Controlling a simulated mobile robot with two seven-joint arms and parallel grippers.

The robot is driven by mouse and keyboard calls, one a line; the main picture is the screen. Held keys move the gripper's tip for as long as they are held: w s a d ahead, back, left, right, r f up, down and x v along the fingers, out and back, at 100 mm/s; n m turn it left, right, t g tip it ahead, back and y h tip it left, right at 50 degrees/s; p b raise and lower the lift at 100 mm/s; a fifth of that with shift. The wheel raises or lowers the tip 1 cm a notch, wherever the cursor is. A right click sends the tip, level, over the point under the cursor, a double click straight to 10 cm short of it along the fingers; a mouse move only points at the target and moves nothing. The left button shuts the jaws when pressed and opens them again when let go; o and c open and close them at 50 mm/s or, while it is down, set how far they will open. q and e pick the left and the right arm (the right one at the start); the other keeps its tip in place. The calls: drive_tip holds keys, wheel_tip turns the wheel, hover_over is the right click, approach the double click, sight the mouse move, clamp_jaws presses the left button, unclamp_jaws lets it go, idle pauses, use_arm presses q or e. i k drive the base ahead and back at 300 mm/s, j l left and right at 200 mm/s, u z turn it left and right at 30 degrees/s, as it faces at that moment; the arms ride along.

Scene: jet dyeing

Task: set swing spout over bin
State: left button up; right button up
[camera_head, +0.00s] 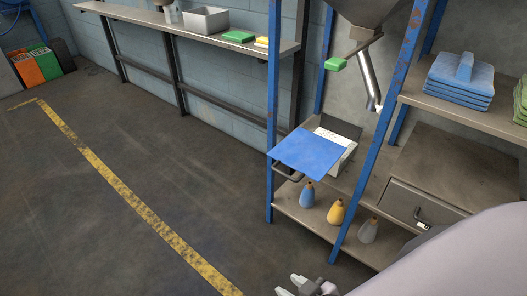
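The swing spout (368,80) is a bent metal pipe hanging below a grey hopper (368,10) in the blue-framed rack. A green-ended handle (335,63) sticks out to the left near its top. Its lower end is to the right of a pale open-looking box, perhaps the bin (344,140). A blue sheet or lid (309,153) covers the box's front left, hiding most of its inside. My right gripper (290,285) is at the bottom edge, empty, with its two pale fingertips apart, far below and in front of the spout. My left gripper is not in view.
Blue rack posts (362,180) stand in front of the spout area. Folded blue cloths (460,82) lie at right. A long wall shelf (190,28) stands behind. The floor at left is clear.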

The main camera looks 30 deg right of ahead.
sight(367, 67)
drive_tip(key=z, duration=1.7)
drive_tip(key=i+l+z, duration=0.2)
drive_tip(key=l+z, duration=0.15)
drive_tip(key=i+l+z, duration=0.25)
drive_tip(key=z, duration=0.15)
